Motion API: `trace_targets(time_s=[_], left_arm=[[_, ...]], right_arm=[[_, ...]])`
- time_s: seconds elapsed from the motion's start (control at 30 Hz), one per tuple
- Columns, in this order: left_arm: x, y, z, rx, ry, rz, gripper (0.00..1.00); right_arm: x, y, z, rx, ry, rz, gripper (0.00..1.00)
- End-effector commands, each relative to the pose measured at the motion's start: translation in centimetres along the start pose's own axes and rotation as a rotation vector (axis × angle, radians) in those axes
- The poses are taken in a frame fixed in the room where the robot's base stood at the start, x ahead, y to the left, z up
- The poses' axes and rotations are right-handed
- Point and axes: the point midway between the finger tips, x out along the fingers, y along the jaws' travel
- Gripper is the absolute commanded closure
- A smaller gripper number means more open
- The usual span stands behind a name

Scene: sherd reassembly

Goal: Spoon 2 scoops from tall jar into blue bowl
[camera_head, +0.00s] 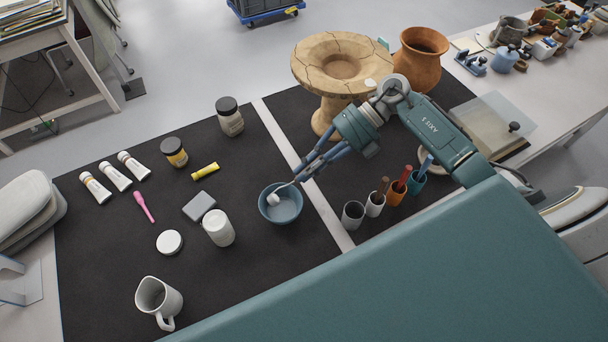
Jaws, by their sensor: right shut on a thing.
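My right gripper (299,176) reaches in from the upper right and is shut on a spoon (285,186). The spoon tilts down to the left, its white, rounded end over the inside of the blue bowl (268,214); whether it touches the bowl I cannot tell. The white end looks like a heap of white powder, but it is small. A white jar (219,231) stands upright left of the bowl, with a white round lid (169,242) lying beside it. A dark-lidded jar (231,122) stands further back. Which jar is the tall one is unclear. My left gripper is out of view.
Several cups with tools (353,214) stand right of the bowl. A cracked stone pedestal dish (325,115) and a clay pot (419,65) stand behind. A grey block (199,206), yellow tube (205,171) and white pitcher (157,299) lie or stand left.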

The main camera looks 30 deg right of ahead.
Motion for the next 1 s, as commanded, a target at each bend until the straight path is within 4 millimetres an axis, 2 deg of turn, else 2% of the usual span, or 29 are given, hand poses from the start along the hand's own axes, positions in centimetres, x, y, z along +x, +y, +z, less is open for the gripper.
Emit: trace_targets(time_s=[0.03, 0.5, 0.73, 1.0], left_arm=[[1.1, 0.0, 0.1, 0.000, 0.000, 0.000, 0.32], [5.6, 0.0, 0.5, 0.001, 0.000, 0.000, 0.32], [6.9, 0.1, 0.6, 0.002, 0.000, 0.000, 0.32], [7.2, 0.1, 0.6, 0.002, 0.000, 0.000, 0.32]], right_arm=[[0.2, -0.7, 0.3, 0.002, 0.004, 0.016, 1.00], [0.1, -2.2, 0.8, 0.002, 0.053, 0.167, 1.00], [-0.1, -2.5, 0.8, 0.001, 0.069, 0.217, 1.00], [-0.3, -2.4, 0.8, 0.001, 0.075, 0.235, 1.00]])
